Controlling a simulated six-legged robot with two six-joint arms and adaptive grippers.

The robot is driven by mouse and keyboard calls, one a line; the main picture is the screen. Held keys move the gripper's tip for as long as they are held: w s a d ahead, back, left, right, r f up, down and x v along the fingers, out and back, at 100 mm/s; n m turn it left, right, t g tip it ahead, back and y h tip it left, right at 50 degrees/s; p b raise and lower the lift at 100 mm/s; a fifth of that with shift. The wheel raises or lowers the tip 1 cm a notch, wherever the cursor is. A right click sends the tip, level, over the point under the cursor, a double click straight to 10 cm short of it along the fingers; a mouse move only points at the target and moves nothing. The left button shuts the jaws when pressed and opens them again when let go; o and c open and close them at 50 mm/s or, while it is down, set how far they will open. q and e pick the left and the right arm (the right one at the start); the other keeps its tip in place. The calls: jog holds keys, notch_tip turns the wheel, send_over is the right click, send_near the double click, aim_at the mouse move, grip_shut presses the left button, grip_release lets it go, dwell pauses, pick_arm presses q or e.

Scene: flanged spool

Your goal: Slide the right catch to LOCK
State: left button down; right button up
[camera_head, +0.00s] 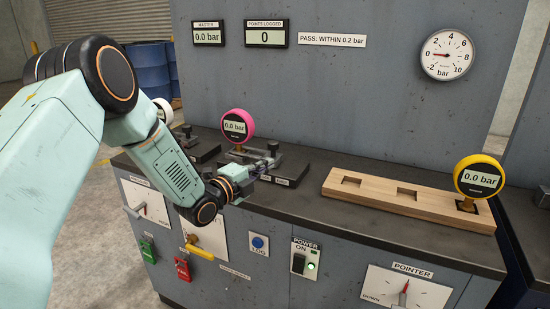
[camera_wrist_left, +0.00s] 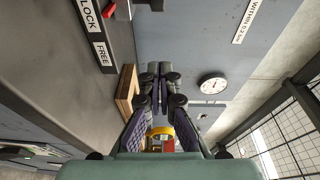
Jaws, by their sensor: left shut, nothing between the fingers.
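The right fixture (camera_head: 290,172) is a dark block on the bench, with a pink gauge (camera_head: 234,126) reading 0.0 bar behind my gripper. A dark knob (camera_head: 273,147), apparently the right catch, stands on it. In the left wrist view, a LOCK label (camera_wrist_left: 87,15) and a FREE label (camera_wrist_left: 104,54) sit side by side along the block's front. My left gripper (camera_head: 274,160) is shut and empty, close to the knob; I cannot tell whether they touch. It also shows in the left wrist view (camera_wrist_left: 158,82). The catch's exact position is partly hidden by the fingers.
A wooden board (camera_head: 332,187) with empty recesses and a yellow gauge (camera_head: 480,174) lies to the right. Another dark fixture with a knob (camera_head: 187,131) stands left, partly behind my arm. The grey panel (camera_head: 340,90) rises behind. Bare bench lies between block and board.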

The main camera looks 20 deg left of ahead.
pick_arm(q)
jog(key=shift+v, duration=1.2)
